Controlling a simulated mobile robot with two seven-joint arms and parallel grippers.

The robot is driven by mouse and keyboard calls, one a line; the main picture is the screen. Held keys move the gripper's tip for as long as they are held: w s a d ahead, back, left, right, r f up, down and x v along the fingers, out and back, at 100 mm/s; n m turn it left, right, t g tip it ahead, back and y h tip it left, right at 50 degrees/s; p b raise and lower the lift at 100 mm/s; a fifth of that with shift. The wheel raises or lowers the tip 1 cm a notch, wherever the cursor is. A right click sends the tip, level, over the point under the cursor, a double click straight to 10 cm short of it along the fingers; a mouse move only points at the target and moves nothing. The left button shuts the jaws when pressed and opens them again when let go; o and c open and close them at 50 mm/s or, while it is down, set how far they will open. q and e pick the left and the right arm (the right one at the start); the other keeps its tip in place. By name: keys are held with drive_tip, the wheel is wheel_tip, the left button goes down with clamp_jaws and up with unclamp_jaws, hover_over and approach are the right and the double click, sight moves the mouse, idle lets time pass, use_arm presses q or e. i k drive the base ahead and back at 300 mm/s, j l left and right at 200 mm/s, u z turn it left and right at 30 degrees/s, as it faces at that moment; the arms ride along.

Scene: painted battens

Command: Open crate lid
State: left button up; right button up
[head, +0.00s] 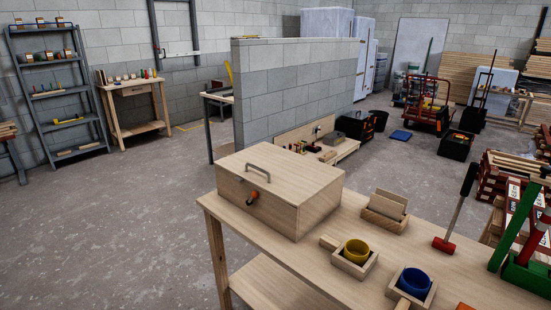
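The crate (300,217) is a pale wooden box standing on the left end of the wooden workbench. Its lid (295,175) lies flat and shut on top. A grey metal bar handle (262,174) is fixed on the lid. An orange-tipped knob or latch (254,195) sits on the crate's front face; its exact position is too small to tell. The inside of the crate is hidden. Neither of my grippers is in view.
The bench (325,265) also holds a slotted wooden block (384,218), a yellow cup (356,250) and a blue cup (414,281) in wooden holders, and a red-headed mallet (444,245). A grey block wall (295,90) stands behind. Floor at left is clear.

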sight(294, 178)
drive_tip(key=i+j+z, duration=0.2)
drive_tip(key=j, duration=0.15)
drive_tip(key=i+j+z, duration=0.1)
drive_tip(key=j+z, duration=0.15)
drive_tip(key=j, duration=0.15)
drive_tip(key=i+j+z, duration=0.2)
drive_tip(key=j, duration=0.2)
drive_tip(key=k, duration=0.1)
